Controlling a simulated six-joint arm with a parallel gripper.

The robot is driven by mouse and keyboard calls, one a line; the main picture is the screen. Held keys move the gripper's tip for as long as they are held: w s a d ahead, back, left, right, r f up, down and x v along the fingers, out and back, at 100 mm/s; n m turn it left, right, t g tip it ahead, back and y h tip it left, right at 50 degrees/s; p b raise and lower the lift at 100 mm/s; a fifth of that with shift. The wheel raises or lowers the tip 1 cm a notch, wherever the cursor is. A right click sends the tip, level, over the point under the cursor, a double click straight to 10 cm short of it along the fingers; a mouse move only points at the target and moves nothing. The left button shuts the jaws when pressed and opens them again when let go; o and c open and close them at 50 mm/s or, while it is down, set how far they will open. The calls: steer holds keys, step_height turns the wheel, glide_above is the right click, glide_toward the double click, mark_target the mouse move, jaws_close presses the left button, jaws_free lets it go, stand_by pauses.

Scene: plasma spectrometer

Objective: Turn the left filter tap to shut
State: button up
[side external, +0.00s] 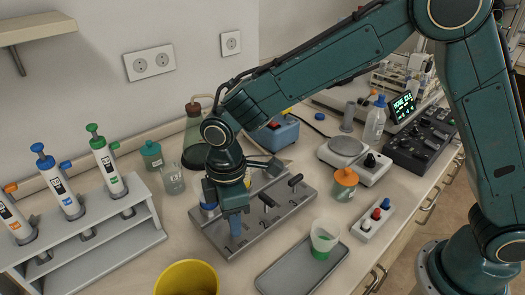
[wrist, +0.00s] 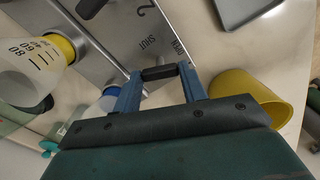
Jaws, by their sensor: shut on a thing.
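The grey filter manifold (side external: 272,226) lies on the bench and also shows in the wrist view (wrist: 112,28). My gripper (side external: 236,228) is over its left end, pointing down. In the wrist view my gripper (wrist: 158,75) has its blue fingers on both ends of the black handle of the left tap (wrist: 158,72). The handle runs roughly across the picture. The printed words SHUT and OPEN show just beyond it. In the side view the fingers hide this tap. The middle tap (side external: 267,202) and right tap (side external: 295,181) stand free.
A yellow bucket (side external: 187,279) stands close in front of the manifold's left end. A grey tray (side external: 292,272) with a green-based beaker (side external: 323,240) lies to the right. A syringe rack (side external: 100,245) is at left. A flask (side external: 196,140) stands behind.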

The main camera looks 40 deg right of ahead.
steer(key=m, duration=1.3)
steer(key=shift+r, duration=0.1)
steer(key=shift+m, duration=0.3)
steer(key=o, duration=1)
step_height(320, 180, up, 14)
steer(key=shift+f, duration=0.1)
stand_by(0.3)
stand_by(0.4)
steer(key=shift+r, duration=4)
